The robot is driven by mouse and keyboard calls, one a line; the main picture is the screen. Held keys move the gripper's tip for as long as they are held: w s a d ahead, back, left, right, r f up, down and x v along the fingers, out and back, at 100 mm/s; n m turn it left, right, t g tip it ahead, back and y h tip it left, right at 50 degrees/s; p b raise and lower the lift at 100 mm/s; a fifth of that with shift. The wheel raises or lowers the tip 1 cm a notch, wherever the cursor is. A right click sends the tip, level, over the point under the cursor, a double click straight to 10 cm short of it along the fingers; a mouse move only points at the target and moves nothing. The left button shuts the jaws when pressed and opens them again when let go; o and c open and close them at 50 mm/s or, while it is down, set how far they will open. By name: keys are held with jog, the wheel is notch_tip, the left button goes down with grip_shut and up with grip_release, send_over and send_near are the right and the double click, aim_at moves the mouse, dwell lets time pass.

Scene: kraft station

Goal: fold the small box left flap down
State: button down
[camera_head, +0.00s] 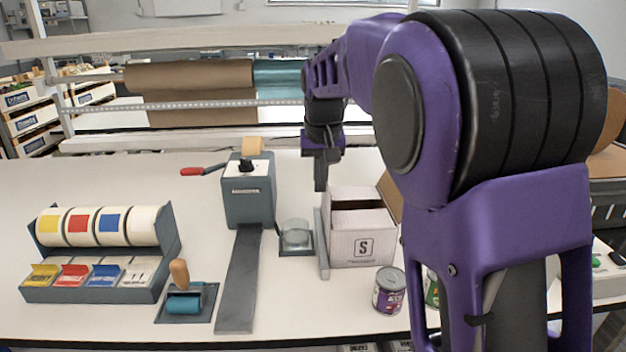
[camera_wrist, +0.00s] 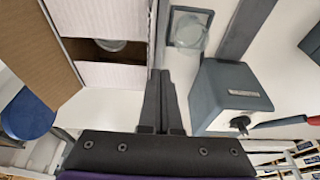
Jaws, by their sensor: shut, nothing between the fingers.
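The small box (camera_head: 362,240), white with an "S" mark, stands open on the table right of centre. In the wrist view the box (camera_wrist: 105,75) is at upper left. Two white flaps lie inward over it, and a round lid (camera_wrist: 110,44) shows in the gap between them. A brown flap (camera_wrist: 30,60) is spread outward on the side away from my gripper. The left flap is not clear; only a thin edge shows on that side. My gripper (camera_head: 321,187) is shut and empty, pointing down near the box's back left corner; its fingers (camera_wrist: 160,76) show in the wrist view.
A grey tape machine (camera_head: 248,195) and a small glass dish (camera_head: 296,237) stand further left. A can (camera_head: 389,291) stands in front of the box. A label dispenser (camera_head: 100,255) is at far left.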

jog(key=shift+d, duration=0.85)
jog(key=d, duration=0.1)
jog(key=d+f, duration=0.1)
jog(key=d, duration=0.1)
jog(key=shift+d+f+b, duration=0.35)
jog(key=shift+f+b, duration=0.25)
jog(key=shift+f, duration=0.15)
dwell(0.5)
